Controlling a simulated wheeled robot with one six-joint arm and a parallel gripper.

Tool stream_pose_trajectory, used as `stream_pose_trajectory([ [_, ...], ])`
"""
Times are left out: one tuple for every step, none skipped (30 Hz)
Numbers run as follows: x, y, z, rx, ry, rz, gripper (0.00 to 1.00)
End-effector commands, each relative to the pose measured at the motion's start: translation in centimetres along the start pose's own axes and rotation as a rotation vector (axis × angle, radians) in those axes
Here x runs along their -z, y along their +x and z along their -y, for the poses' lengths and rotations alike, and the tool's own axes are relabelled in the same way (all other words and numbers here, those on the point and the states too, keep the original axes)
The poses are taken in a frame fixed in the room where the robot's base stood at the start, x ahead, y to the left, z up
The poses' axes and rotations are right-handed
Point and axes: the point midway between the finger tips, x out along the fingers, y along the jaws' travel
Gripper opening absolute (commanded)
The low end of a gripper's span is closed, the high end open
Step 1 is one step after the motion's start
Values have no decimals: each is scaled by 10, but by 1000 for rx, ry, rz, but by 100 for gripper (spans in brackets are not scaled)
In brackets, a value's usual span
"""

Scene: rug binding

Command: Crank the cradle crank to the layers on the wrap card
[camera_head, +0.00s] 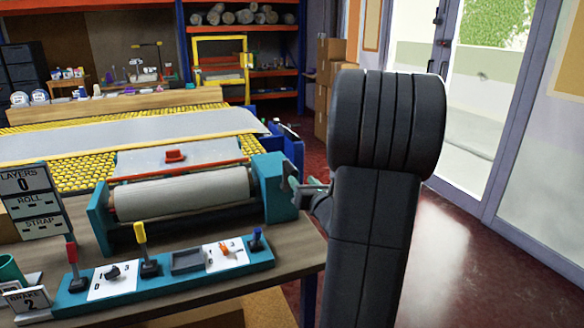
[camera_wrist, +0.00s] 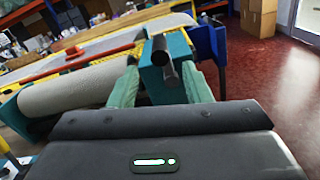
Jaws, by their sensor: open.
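The teal cradle (camera_head: 98,222) holds a pale grey roll (camera_head: 185,193) on the bench. At its right end is the cradle crank (camera_head: 287,180), small and partly hidden there. In the wrist view a grey crank handle (camera_wrist: 167,76) lies between the two green fingers of my gripper (camera_wrist: 161,82). The fingers are open and stand apart, one on each side; contact is not clear. In the head view my gripper (camera_head: 313,190) is beside the crank, partly hidden by my arm. A sign (camera_head: 28,200) reads LAYERS 0, with ROLL and STRAP below. No card labelled wrap is readable.
A control strip (camera_head: 190,272) with red, yellow and blue levers runs along the bench front. A small card (camera_head: 27,300) reads BRAKE 2. A yellow slatted table (camera_head: 75,180) with grey sheet lies behind. Open red floor (camera_head: 465,260) is at right.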

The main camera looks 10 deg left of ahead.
Motion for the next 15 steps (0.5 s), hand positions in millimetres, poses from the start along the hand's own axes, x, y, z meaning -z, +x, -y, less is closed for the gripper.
stream_pose_trajectory([
  [0,12,-1,-3,1,-2,44],
  [0,19,-2,-4,1,-1,44],
  [0,28,-1,-3,1,-2,44],
  [0,34,-1,-3,0,-2,44],
  [0,41,-2,-4,0,-2,44],
  [0,49,-2,-3,0,-2,44],
  [-1,54,-1,-3,-1,-1,44],
  [0,60,-1,-2,-1,-2,44],
  [0,67,-2,-3,-1,-2,44],
  [0,71,-2,-3,-1,-1,44],
  [0,76,-1,-3,-1,-2,44],
  [0,81,-1,-2,-1,-1,44],
  [0,84,-1,-1,-1,-1,44],
  [0,87,-1,-1,-1,-1,44],
  [0,90,-1,-1,-1,-1,44],
])
